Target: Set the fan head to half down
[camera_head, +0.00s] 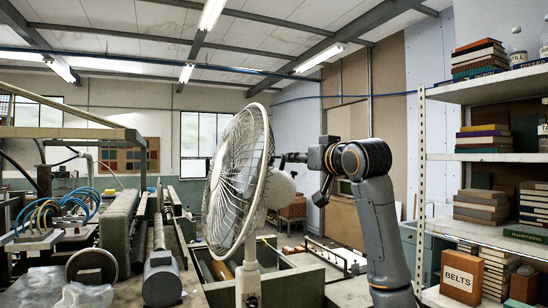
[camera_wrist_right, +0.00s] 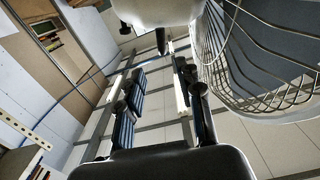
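The white fan has a wire grille (camera_head: 232,180) facing left in the head view. The top of its rim lies further right than the bottom, so the head looks tilted back. Its rounded white motor housing (camera_head: 281,190) is behind the grille, above the post (camera_head: 247,285). My right gripper (camera_head: 284,158) reaches in from the right, just above the housing. In the right wrist view my right gripper (camera_wrist_right: 160,80) has its fingers apart with nothing between them. The housing (camera_wrist_right: 155,10) and grille (camera_wrist_right: 262,60) lie beyond them; contact is unclear. My left gripper is out of view.
A shelf unit (camera_head: 486,157) with books, bottles and a box labelled BELTS (camera_head: 461,277) stands close to my right arm. Machinery with blue hoses (camera_head: 65,208) and rollers fills the left. A dark green open bin (camera_head: 290,288) sits behind the fan post.

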